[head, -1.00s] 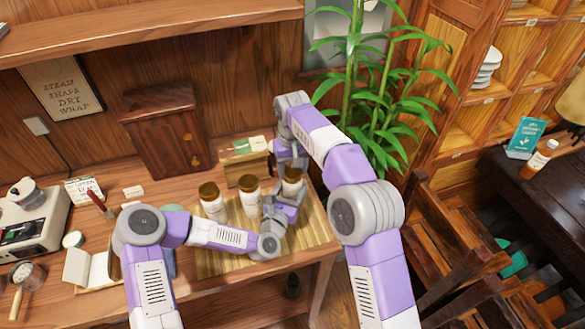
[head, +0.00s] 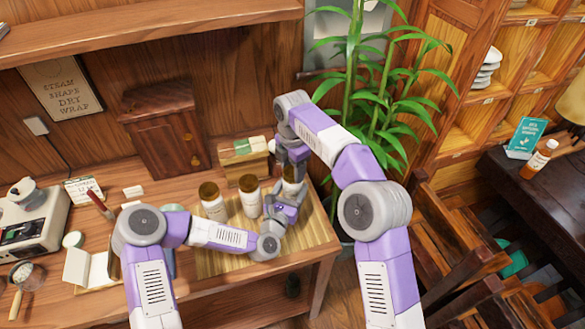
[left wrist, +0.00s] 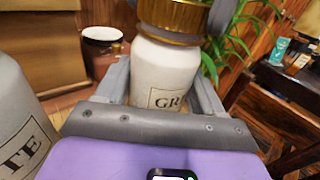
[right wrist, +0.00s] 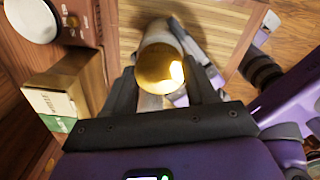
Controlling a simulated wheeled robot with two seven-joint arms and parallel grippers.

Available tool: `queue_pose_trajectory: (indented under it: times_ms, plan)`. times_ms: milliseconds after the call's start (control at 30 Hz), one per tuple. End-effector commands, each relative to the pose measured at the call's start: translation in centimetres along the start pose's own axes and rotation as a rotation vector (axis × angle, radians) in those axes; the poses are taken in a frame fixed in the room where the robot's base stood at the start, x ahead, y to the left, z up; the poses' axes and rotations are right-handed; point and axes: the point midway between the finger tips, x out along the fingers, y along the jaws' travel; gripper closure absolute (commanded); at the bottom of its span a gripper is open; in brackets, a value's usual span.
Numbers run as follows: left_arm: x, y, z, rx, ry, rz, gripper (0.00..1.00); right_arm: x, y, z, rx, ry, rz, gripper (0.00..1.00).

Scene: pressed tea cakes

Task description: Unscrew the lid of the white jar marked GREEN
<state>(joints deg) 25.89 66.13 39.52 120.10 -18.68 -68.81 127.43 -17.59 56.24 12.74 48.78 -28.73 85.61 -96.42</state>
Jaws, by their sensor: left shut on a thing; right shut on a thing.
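The white jar (head: 289,187) whose label shows "GR" in the left wrist view (left wrist: 165,72) stands upright at the right end of a row of jars. Its gold-brown lid (left wrist: 174,20) is on top. My left gripper (head: 283,208) is shut around the jar's body from the near side. My right gripper (head: 292,168) comes down from above and is shut on the lid, which fills the gap between its fingers in the right wrist view (right wrist: 160,70). In the head view my right gripper mostly hides the lid. I cannot tell whether the lid has turned.
Two similar jars stand to the left, one in the middle (head: 250,198) and one farther left (head: 213,203). They stand on a slatted mat (head: 215,262). A wooden box with a green-and-white top (head: 245,160) is behind. A tall plant (head: 385,100) rises at the right.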

Motion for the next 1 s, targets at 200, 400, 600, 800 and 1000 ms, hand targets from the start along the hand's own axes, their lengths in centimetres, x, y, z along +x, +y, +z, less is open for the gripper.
queue_pose_trajectory:
  times_ms: [200, 400, 600, 800, 1000]
  plan:
    - [0.03, 0.04, 0.03, -0.001, -0.001, 0.001, 1.00, 0.02, -0.02, -0.01, -0.063, 0.000, -0.001, 0.80]
    - [0.02, 0.04, 0.04, 0.000, -0.001, 0.001, 1.00, 0.02, -0.03, 0.00, -0.065, 0.000, -0.002, 0.80]
    - [0.02, 0.04, 0.04, 0.000, -0.001, 0.001, 1.00, 0.02, -0.03, 0.00, -0.064, 0.000, -0.002, 0.80]
    - [0.02, 0.04, 0.04, 0.000, -0.001, 0.001, 1.00, -0.18, -0.01, 0.00, -0.063, 0.000, -0.001, 0.80]
    - [0.02, 0.04, 0.04, 0.000, -0.001, 0.001, 1.00, -0.84, 0.00, 0.01, -0.063, 0.000, -0.001, 0.80]
